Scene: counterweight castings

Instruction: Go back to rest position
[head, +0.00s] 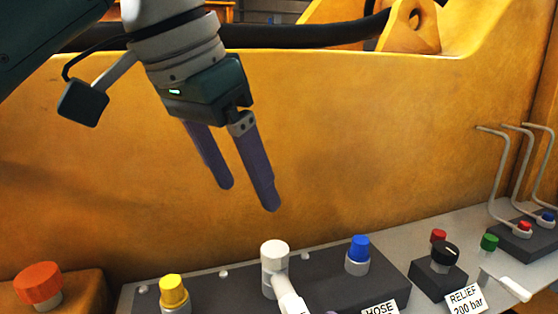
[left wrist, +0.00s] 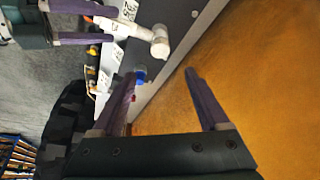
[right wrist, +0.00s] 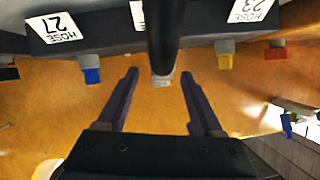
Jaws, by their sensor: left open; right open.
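My left gripper (head: 250,198) hangs open and empty in front of the yellow wall, above the valve panel. Its purple fingers (left wrist: 165,74) are spread in the left wrist view with nothing between them. My right gripper (right wrist: 159,72) is open in the right wrist view. A dark cylinder (right wrist: 165,30) with a pale end shows between and beyond its fingers; I cannot tell if they touch it. The left wrist view shows purple fingers at its upper left, near a white fitting (left wrist: 158,42). The head view shows this white fitting (head: 274,262) standing on the panel.
The dark panel (head: 220,290) carries a yellow cap (head: 173,291) and a blue cap (head: 358,249). A black relief knob (head: 445,254) and bent metal rods (head: 500,170) stand to the right. An orange knob (head: 38,283) is at left. The yellow wall (head: 330,130) rises behind.

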